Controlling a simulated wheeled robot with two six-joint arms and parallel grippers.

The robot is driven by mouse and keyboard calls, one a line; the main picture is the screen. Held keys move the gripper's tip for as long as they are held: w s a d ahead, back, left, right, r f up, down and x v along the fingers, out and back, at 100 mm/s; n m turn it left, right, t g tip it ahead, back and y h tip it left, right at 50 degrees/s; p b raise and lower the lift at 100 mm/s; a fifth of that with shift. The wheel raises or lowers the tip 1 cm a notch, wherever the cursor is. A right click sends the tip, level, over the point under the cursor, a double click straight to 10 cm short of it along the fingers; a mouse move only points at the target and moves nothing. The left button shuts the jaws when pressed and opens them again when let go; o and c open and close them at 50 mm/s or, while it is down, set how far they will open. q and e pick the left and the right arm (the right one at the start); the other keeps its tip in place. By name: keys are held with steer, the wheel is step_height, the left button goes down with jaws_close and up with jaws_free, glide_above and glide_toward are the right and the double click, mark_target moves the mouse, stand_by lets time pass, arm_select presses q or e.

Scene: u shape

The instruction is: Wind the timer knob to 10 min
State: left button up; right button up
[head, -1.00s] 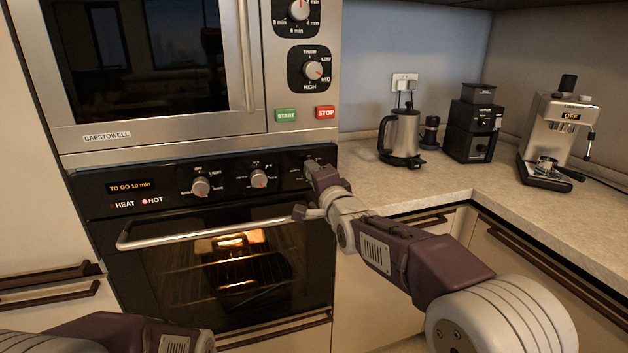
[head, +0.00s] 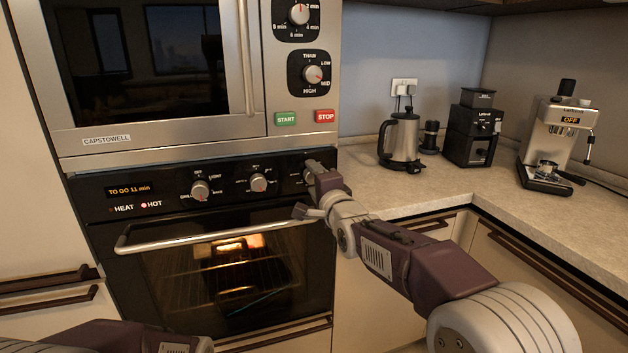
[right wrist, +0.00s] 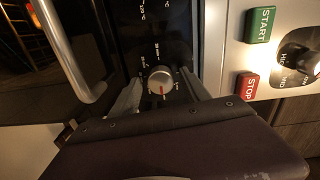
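The oven's timer knob is hidden behind my right gripper (head: 310,178) in the head view. In the right wrist view, the timer knob (right wrist: 160,81) is a round silver knob with a red mark. The fingers of my right gripper (right wrist: 161,84) stand open on either side of it, with a small gap seeming to show on each side. The oven display (head: 129,190) reads TO GO 11 min, with HOT lit red below it. My left gripper is out of view; only part of my left arm shows at the bottom left.
Two other oven knobs (head: 200,189) sit left of my right gripper. The oven door handle (head: 215,235) runs below the panel. The microwave (head: 190,137) is above, with START and STOP buttons. A kettle (head: 402,140), a grinder and a coffee machine stand on the right counter.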

steer(key=v, duration=0.9)
steer(key=shift+d, duration=0.1)
